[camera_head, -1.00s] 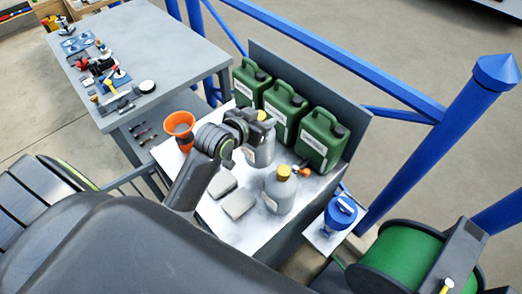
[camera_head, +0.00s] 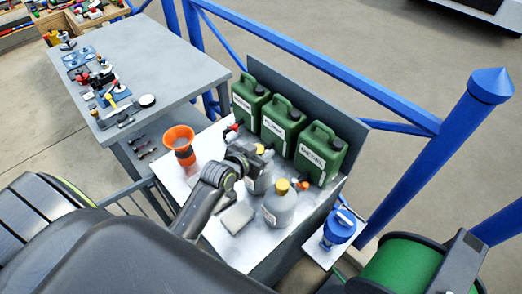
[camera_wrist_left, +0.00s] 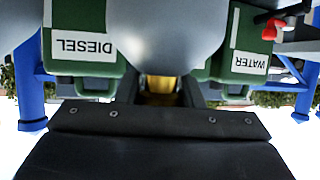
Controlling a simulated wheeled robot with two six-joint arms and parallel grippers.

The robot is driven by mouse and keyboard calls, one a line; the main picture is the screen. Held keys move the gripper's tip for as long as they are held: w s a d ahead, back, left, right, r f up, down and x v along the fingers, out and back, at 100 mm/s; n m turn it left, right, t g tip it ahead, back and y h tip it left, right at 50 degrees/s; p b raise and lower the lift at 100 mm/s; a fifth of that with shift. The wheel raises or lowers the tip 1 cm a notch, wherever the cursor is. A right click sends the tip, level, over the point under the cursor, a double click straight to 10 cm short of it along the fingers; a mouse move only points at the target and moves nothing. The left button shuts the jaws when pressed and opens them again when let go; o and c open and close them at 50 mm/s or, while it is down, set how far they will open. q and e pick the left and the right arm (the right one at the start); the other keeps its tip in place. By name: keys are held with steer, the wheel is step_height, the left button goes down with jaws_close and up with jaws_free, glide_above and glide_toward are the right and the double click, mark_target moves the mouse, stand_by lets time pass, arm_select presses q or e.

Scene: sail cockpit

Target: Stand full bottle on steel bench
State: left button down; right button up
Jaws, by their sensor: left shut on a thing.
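My left gripper (camera_head: 254,158) is shut on the neck of a grey bottle (camera_head: 262,181) with a yellow cap. In the left wrist view the grey bottle body (camera_wrist_left: 168,35) fills the top middle, with yellow (camera_wrist_left: 160,88) between the fingers. The bottle is over the pale bench top (camera_head: 215,145); I cannot tell whether its base touches it. A second grey bottle (camera_head: 279,210) with a yellow cap stands upright in front, to the right. A grey table (camera_head: 160,60) stands at the upper left. My right gripper is not in view.
Three green canisters (camera_head: 285,122) line the back of the pale bench. An orange funnel (camera_head: 180,140) stands at its left end, and a grey block (camera_head: 237,218) lies near the front. A blue container (camera_head: 340,225) is right. Blue posts (camera_head: 440,165) rise behind.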

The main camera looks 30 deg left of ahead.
arm_select(q)
steer(key=c, duration=1)
jaws_free()
steer(key=shift+s+r, duration=0.1)
steer(key=b+v, duration=0.1)
steer(key=v, duration=1.1)
